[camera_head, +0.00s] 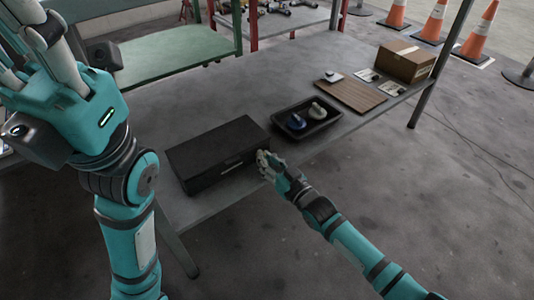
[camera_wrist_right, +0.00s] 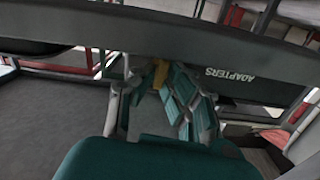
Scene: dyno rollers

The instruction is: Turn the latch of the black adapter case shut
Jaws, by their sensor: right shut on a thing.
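The black adapter case (camera_head: 215,150) sits on the grey table with its lid down. A pale label strip shows on its front; the right wrist view shows the case front (camera_wrist_right: 215,48) with the word ADAPTERS upside down. My right gripper (camera_head: 264,160) is at the right end of the case front. In the right wrist view its fingers (camera_wrist_right: 158,85) are shut on a small yellowish latch (camera_wrist_right: 160,72), which they partly hide. The latch's exact angle cannot be told. My left gripper (camera_head: 35,35) is raised at the upper left, away from the case; its fingertips are partly cut off.
A black tray (camera_head: 333,114) with a blue and a pale item stands right of the case. Beyond it are a brown board (camera_head: 350,95), cards and a cardboard box (camera_head: 406,62). The table's front edge runs close below the case.

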